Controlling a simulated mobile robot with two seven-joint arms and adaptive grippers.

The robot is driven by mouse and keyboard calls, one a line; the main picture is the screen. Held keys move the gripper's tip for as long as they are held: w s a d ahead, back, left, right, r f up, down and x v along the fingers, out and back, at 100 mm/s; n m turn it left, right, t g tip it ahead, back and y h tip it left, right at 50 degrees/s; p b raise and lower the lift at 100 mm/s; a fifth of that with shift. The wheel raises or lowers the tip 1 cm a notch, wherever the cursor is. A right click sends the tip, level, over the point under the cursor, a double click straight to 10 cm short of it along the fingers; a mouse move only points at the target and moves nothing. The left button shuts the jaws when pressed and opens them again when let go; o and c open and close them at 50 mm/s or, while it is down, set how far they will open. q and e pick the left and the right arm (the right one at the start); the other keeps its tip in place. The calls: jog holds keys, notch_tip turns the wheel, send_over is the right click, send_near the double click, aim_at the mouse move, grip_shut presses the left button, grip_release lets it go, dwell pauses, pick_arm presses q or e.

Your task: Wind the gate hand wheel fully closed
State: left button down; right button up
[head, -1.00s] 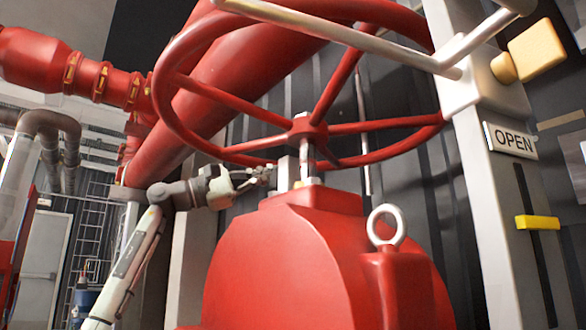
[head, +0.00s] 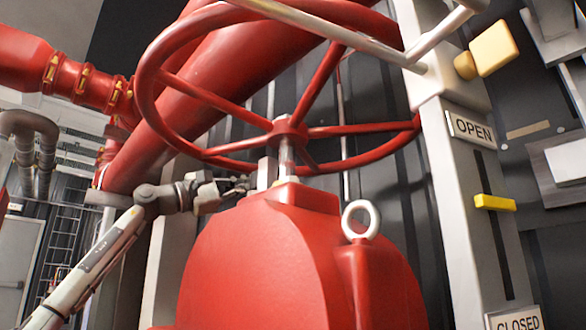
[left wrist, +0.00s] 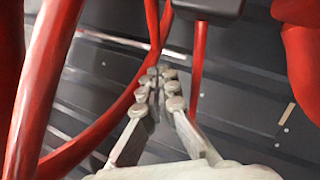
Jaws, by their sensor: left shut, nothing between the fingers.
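The red spoked gate hand wheel (head: 152,85) sits on a bright metal stem above a red valve body (head: 260,260) in the head view. Its hub (head: 290,130) is near the picture's middle. My left gripper (head: 243,183) is below the wheel, left of the stem, shut and empty. In the left wrist view its fingertips (left wrist: 158,75) are together, with red wheel parts (left wrist: 38,90) on the left and behind; I cannot tell whether they touch. A yellow pointer (head: 495,202) sits in a post's slot, below the OPEN sign (head: 470,127) and above the CLOSED sign (head: 515,320). My right gripper is not in view.
A grey post (head: 455,215) stands right of the wheel, with a yellow block (head: 494,48) near its top. Grey bars (head: 330,32) cross in front of the rim. A lifting eye (head: 361,219) rises from the valve body. A large red pipe (head: 150,150) runs behind.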

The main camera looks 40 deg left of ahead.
pick_arm(q)
jog(key=w+d+r+p, duration=0.2)
jog(key=w+d+r, duration=0.2)
jog(key=w+d, duration=0.2)
jog(key=shift+w+r, duration=0.2)
jog(key=shift+w, duration=0.4)
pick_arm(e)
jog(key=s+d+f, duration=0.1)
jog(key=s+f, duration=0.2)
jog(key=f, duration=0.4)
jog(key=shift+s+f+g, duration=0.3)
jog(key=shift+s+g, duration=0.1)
pick_arm(q)
jog(key=shift+w+d+m+g+h, duration=0.3)
jog(key=shift+d+m+h, duration=0.1)
jog(key=shift+d+h, duration=0.15)
jog(key=shift+w+d+m+g+h, duration=0.3)
jog(key=shift+d+m+h, duration=0.15)
jog(key=shift+h, duration=0.2)
jog(key=shift+s+a, duration=0.1)
